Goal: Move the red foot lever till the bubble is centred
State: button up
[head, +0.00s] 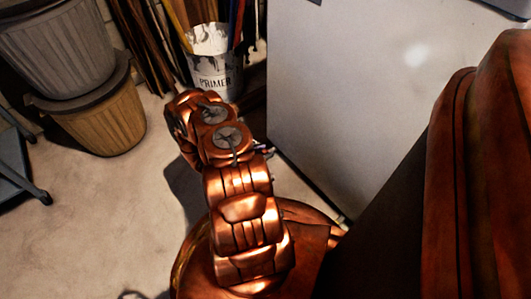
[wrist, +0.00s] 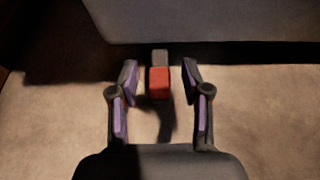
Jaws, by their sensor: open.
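The red foot lever (wrist: 159,83) shows in the wrist view as a small red block with a grey piece behind it, low at the bottom edge of the appliance. My gripper (wrist: 160,75) is open, with one purple-padded finger on each side of the lever. A gap shows between the lever and each finger, and I see no contact. In the head view my copper arm reaches down beside the white appliance (head: 360,90), and the gripper and lever are hidden there. No bubble is visible in either view.
A white primer bucket (head: 215,75) holding long sticks stands behind my arm. A tan bin (head: 100,120) and a grey bin (head: 60,50) are at the upper left, with a blue-grey framed object (head: 15,155) at the left edge.

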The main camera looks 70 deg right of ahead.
jog(key=shift+s+d+f, duration=0.1)
jog(key=shift+s+d, duration=0.05)
jog(key=shift+d, duration=0.1)
jog(key=shift+c, duration=0.4)
grip_shut()
